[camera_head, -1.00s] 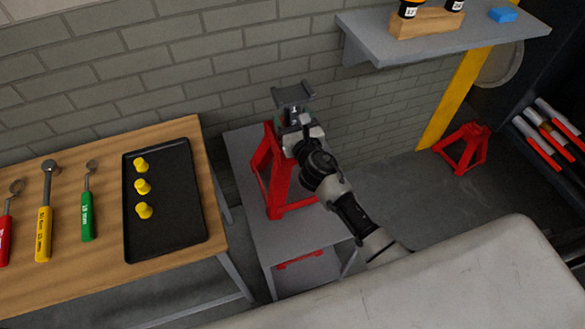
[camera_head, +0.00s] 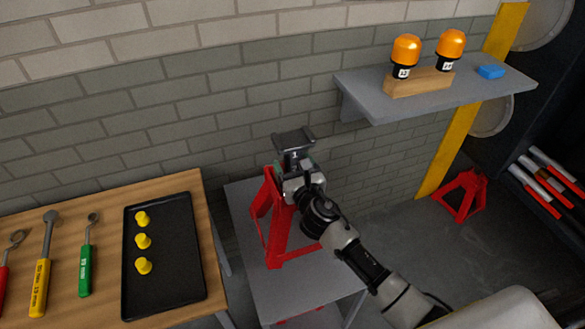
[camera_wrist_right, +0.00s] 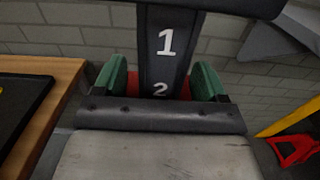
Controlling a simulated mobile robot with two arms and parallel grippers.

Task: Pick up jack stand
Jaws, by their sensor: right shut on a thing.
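The jack stand (camera_head: 270,228) has a red frame and a dark post with a saddle on top (camera_head: 294,137). It is upright at the small grey bench in the head view; I cannot tell whether its feet touch the bench top. My right gripper (camera_head: 298,180) is shut on its post, just below the saddle. In the right wrist view, the green fingers of my right gripper (camera_wrist_right: 165,84) flank the dark post marked 1 and 2 (camera_wrist_right: 168,48). My left gripper is not in view.
The grey bench top (camera_head: 245,205) stands against the brick wall. A wooden table (camera_head: 105,210) at left holds tools and a black tray (camera_head: 180,230) with yellow pieces. A grey wall shelf (camera_head: 480,93) hangs at upper right. Another red stand (camera_head: 463,193) is on the floor.

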